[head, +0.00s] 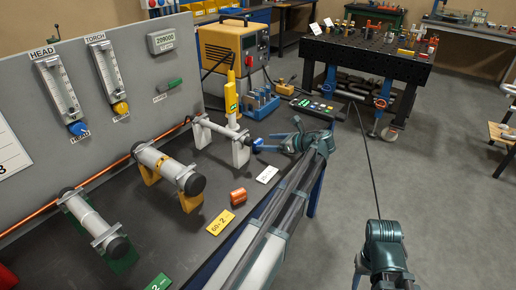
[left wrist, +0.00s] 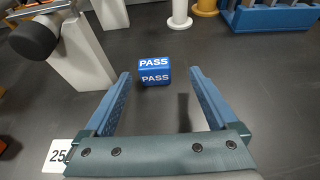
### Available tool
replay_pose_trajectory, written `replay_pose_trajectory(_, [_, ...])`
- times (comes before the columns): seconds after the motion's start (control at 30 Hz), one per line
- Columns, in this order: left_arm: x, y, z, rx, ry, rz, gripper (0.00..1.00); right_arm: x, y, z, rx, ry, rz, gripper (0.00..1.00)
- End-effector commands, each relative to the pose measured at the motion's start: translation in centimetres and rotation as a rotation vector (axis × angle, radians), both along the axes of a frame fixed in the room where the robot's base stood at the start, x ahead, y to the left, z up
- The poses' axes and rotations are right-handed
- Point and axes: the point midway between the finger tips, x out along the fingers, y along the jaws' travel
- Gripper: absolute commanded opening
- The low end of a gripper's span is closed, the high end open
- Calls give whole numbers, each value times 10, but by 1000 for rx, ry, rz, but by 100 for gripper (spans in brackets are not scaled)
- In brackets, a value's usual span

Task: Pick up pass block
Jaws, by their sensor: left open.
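The pass block is a small blue cube with white PASS lettering (left wrist: 154,71). In the left wrist view it sits on the dark bench top, just ahead of my left gripper (left wrist: 160,75) and roughly centred between its fingers. The fingers are apart with nothing between them. In the head view my left gripper (head: 282,136) is low over the bench beside the third tube's stand; I cannot make out the block clearly there. A teal part of my right arm shows at the lower right, but no right fingers are visible.
A pale stand (left wrist: 85,48) with a black-capped tube rises left of the left gripper. A blue rack (head: 260,104) and a yellow handheld device (head: 231,97) stand behind. A copper piece (head: 238,195) and number tags lie on the bench (head: 185,235).

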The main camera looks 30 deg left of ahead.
Motion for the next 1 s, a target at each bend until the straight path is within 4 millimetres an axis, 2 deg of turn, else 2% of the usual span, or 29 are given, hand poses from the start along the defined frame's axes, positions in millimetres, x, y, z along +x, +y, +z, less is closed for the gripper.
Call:
replay_pose_trajectory(0.27, [-1, 7, -5, 0, -1, 1, 92, 0, 0, -5, 0, 0, 0, 50])
replay_pose_trajectory(0.47, [-7, 29, -22, 0, -1, 3, 92, 0, 0, -22, 0, 0, 0, 50])
replay_pose_trajectory(0.6, [-4, 45, -26, 0, 0, 2, 92, 0, 0, -26, 0, 0, 0, 50])
replay_pose_trajectory(0.83, [-4, 47, -25, 0, 0, 0, 92, 0, 0, -25, 0, 0, 0, 50])
replay_pose_trajectory(0.87, [-4, 47, -25, 0, 0, 0, 89, 0, 0, -25, 0, 0, 0, 50])
replay_pose_trajectory(1.0, [-4, 47, -25, 0, 0, 0, 64, 0, 0, -25, 0, 0, 0, 50])
